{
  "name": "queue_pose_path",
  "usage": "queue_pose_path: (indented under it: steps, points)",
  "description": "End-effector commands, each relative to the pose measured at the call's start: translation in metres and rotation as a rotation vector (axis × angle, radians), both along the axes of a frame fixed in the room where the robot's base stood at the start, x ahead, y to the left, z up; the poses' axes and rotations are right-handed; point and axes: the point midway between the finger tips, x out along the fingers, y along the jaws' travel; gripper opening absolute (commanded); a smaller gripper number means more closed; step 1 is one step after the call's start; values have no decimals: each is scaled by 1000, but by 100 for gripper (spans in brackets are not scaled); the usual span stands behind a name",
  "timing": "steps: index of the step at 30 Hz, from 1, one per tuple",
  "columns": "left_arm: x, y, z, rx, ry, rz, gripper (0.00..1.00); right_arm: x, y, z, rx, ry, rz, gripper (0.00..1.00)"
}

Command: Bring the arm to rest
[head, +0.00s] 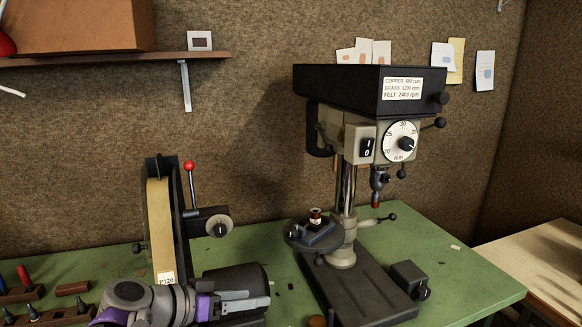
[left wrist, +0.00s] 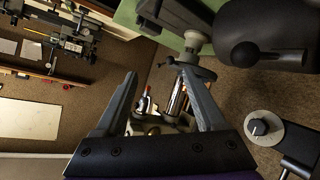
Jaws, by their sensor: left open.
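My left arm comes in low at the front of the green bench in the head view. Its gripper (head: 245,300) points right, in front of the sander's dark motor housing and left of the drill press base. In the left wrist view the two fingers of the gripper (left wrist: 158,73) stand wide apart, with nothing held between them. My right gripper is in neither view.
A belt sander (head: 158,225) with a red-knobbed lever stands beside my arm.

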Motion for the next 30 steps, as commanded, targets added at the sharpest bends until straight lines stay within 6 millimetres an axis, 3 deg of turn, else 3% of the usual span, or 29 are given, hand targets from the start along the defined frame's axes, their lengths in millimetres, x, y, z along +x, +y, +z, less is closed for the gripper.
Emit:
queue_pose_path:
  steps: [7, 12, 15, 21, 30]
  points:
    - [-85, 10, -104, 219, 275, 142, 72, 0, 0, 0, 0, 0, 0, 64]
    - [-147, 43, -176, 404, 400, 335, 72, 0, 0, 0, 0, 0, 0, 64]
    - [-172, 64, -204, 486, 422, 443, 72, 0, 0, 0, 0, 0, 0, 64]
    - [-194, 86, -228, 557, 419, 559, 72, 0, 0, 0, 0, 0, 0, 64]
    - [-195, 89, -229, 563, 418, 570, 72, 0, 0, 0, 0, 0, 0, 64]
